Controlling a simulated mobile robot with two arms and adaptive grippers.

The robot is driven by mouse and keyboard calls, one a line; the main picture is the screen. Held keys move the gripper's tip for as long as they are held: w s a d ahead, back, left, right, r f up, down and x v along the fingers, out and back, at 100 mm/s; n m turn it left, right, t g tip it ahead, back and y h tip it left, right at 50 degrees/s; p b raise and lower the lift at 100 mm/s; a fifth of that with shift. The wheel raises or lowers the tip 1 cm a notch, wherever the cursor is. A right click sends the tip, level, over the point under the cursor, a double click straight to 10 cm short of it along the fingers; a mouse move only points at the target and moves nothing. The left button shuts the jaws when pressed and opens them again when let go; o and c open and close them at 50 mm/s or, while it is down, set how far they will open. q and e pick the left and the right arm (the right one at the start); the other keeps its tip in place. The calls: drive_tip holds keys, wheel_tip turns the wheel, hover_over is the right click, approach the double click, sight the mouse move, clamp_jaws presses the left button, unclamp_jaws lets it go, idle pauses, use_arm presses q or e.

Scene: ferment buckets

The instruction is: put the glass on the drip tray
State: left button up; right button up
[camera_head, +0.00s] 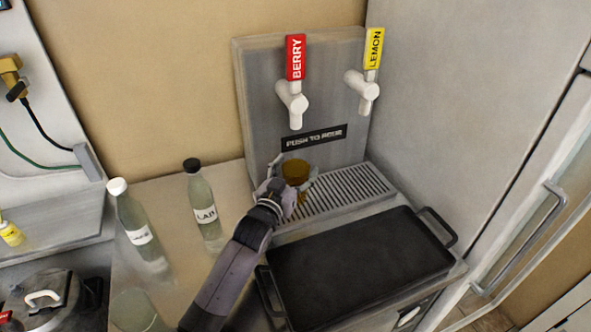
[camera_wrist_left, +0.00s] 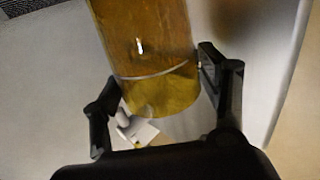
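The amber glass (camera_head: 296,171) is at my left gripper (camera_head: 287,190), below the BERRY tap. It shows large in the left wrist view (camera_wrist_left: 155,55), between the two black fingers, which sit close against its sides. My left gripper appears shut on the glass. The slatted drip tray (camera_head: 350,187) is at the foot of the metal dispenser. The glass is over or near its left end; I cannot tell whether its base touches the tray. My right gripper is not in view.
The dispenser (camera_head: 258,105) has a red BERRY tap (camera_head: 293,85) and a yellow LEMON tap (camera_head: 366,80). A black griddle (camera_head: 360,268) lies in front of the drip tray. Bottles (camera_head: 203,205) and (camera_head: 137,225) stand left of my arm. A grey wall (camera_head: 470,95) rises at right.

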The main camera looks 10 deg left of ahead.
use_arm(q)
drive_tip(key=shift+o, duration=0.8)
drive_tip(key=shift+s+r, duration=0.1)
drive_tip(key=shift+s, duration=0.05)
drive_tip(key=s+a+b, duration=0.1)
drive_tip(key=s+a, duration=0.1)
drive_tip(key=s, duration=0.9)
drive_tip(key=shift+s+a, duration=0.15)
drive_tip(key=shift+s, duration=0.15)
idle(0.3)
